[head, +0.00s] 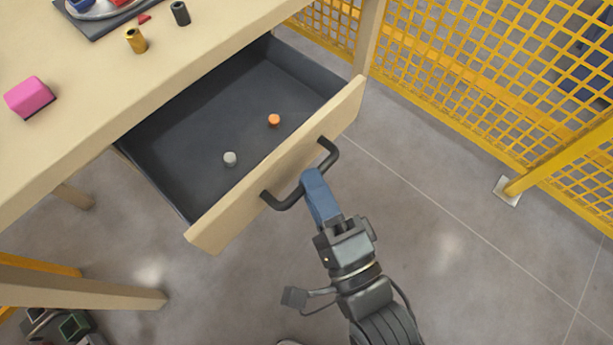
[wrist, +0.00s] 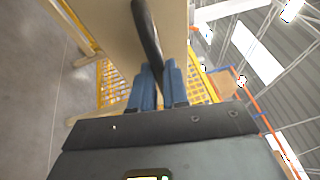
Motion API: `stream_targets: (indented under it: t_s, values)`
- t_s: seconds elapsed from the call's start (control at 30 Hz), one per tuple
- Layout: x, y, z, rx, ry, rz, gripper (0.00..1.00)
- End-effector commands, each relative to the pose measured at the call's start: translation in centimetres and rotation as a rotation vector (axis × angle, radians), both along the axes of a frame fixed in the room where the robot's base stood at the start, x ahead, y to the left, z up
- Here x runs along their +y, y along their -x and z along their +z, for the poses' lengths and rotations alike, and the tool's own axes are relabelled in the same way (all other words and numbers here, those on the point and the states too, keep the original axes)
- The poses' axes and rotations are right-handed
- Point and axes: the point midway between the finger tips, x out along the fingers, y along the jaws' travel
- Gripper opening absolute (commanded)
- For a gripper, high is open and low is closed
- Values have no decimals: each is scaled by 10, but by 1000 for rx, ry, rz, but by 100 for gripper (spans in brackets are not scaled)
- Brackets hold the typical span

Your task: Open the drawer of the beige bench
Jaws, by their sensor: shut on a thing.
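The beige bench (head: 90,95) fills the upper left of the head view. Its drawer (head: 275,165) is pulled well out, with a beige front and a dark grey inside. The black handle (head: 328,155) is a bar on the drawer front. My gripper (head: 311,180) is shut on the middle of the handle. In the wrist view the blue fingers (wrist: 158,85) close around the dark handle bar (wrist: 147,35), with the beige drawer front (wrist: 110,25) behind it.
On the bench top are a pink block (head: 30,97), a gold cylinder (head: 136,40), a dark cylinder (head: 180,13) and a dark tray (head: 95,30). A yellow mesh fence (head: 470,75) with a post (head: 560,155) stands to the right. The grey floor right of the drawer is clear.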

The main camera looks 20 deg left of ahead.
Motion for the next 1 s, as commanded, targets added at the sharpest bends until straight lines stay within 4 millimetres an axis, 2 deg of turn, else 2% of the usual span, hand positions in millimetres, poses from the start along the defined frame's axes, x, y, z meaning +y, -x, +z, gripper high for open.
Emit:
stream_targets:
  t_s: [0.27,0.3,0.53,0.8,1.0]
  values:
    - [0,0,-1,2,2,-1,0]
    - [0,0,-1,2,2,-1,18]
    - [0,0,-1,1,1,0,40]
    - [-1,1,-1,1,1,0,40]
    - [-17,17,-5,1,3,0,40]
